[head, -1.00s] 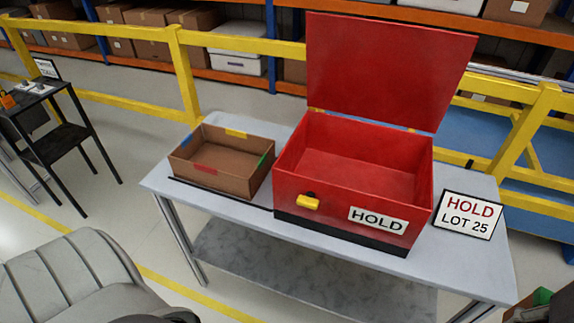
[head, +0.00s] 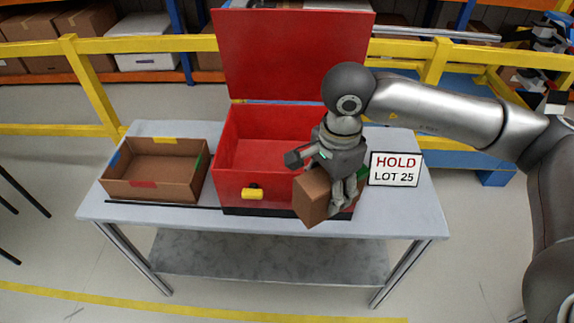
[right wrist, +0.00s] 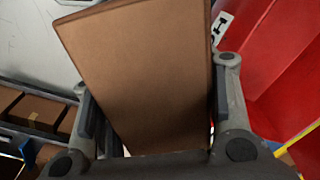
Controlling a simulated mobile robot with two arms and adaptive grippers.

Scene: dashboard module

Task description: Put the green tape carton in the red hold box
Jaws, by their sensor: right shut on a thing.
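The red hold box (head: 229,180) stands on the table with its lid (head: 292,50) raised and its inside in view, empty where I can see. My right gripper (head: 343,192) is shut on a brown carton (head: 312,197) with a bit of green showing at its right side. The carton is tilted and hangs in front of the right part of the box's front wall, covering its label. In the right wrist view the carton (right wrist: 140,75) fills the space between the fingers, with the red box (right wrist: 275,70) at the right. My left gripper is out of view.
An open cardboard tray (head: 150,190) with coloured tape marks stands left of the box. A HOLD LOT 25 sign (head: 395,169) stands at the right. The grey table (head: 420,215) has a lower shelf. A yellow rail (head: 90,85) runs behind.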

